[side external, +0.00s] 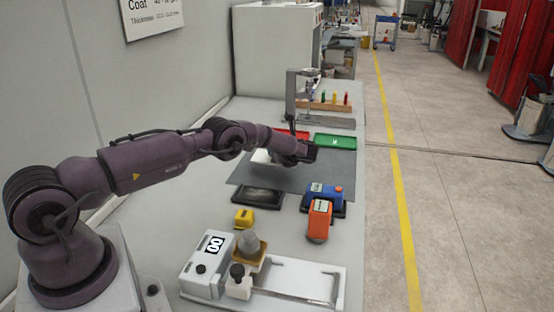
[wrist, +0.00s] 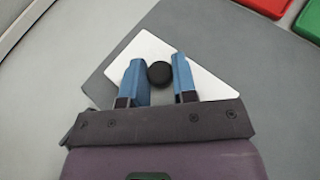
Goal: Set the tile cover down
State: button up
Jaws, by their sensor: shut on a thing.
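The tile cover (wrist: 207,83) is a flat white plate with a round black knob (wrist: 159,73) on top. In the wrist view it lies under my gripper (wrist: 158,64), at an angle to it. My gripper's two blue fingers are shut on the knob, one on each side. In the side view a white piece (side external: 261,156), which looks like the cover, shows just left of my wrist, over the grey mat (side external: 250,175). My wrist hides part of it, and the fingers are not clear there. I cannot tell whether the plate touches the mat.
A red tray and a green tray (side external: 335,141) lie behind the mat. A yellow block (side external: 244,217) and a white coater (side external: 207,265) stand nearer. Some mat is bare.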

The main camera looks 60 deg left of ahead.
jog(key=shift+a+f, duration=0.15)
jog(key=shift+f, duration=0.2)
jog(key=shift+w+f, duration=0.15)
jog(key=shift+f, duration=1.25)
jog(key=o, duration=0.9)
jog(key=shift+o, duration=0.2)
